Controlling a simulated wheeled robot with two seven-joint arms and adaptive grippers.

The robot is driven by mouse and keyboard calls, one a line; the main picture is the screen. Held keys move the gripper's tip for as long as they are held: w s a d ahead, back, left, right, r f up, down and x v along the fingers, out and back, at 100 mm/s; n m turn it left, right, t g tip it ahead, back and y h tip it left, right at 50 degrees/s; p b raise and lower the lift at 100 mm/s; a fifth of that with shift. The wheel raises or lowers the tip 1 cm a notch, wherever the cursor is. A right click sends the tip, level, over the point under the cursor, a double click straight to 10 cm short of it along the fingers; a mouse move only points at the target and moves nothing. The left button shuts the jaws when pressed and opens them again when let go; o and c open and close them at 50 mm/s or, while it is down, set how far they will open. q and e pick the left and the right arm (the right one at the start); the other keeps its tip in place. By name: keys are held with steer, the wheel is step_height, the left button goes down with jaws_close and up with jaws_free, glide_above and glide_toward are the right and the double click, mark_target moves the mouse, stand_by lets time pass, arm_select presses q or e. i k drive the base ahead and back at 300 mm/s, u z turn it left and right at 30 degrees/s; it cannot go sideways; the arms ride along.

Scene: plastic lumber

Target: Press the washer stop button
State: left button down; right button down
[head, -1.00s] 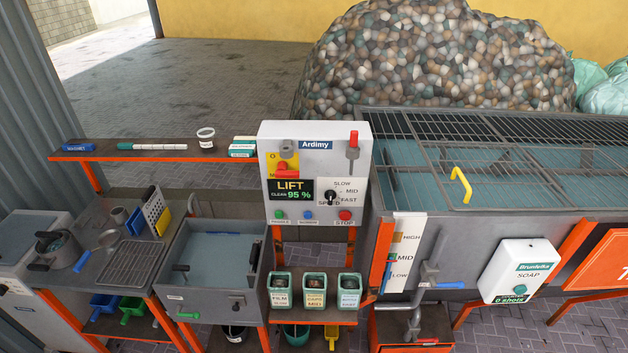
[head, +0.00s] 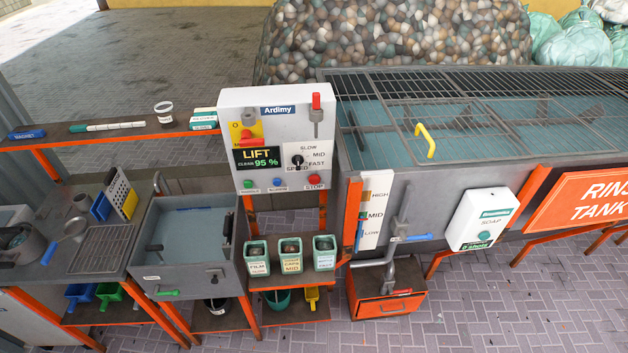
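The washer control panel (head: 281,145) is a white box marked Ardimy, upright on an orange frame. Its red stop button (head: 314,180) sits at the lower right, above the STOP label. A green button (head: 247,184) and a blue button (head: 277,183) are in the same row to its left. The display (head: 257,157) reads LIFT, CLEAN 95 %. A black speed knob (head: 298,161) and a red switch on a yellow plate (head: 247,136) are above the buttons. Neither of my grippers is in the head view.
Below the panel, several labelled cups (head: 290,256) stand on a shelf. A grey basin (head: 186,245) is to the left. The rinse tank (head: 352,150) with a grated top and a soap dispenser (head: 481,219) are to the right. Paved floor (head: 500,312) is clear at the lower right.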

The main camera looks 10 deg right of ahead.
mark_target(314, 179)
steer(key=k, duration=0.65)
steer(key=u, duration=0.5)
steer(key=i, duration=1.25)
steer(key=z, duration=0.6)
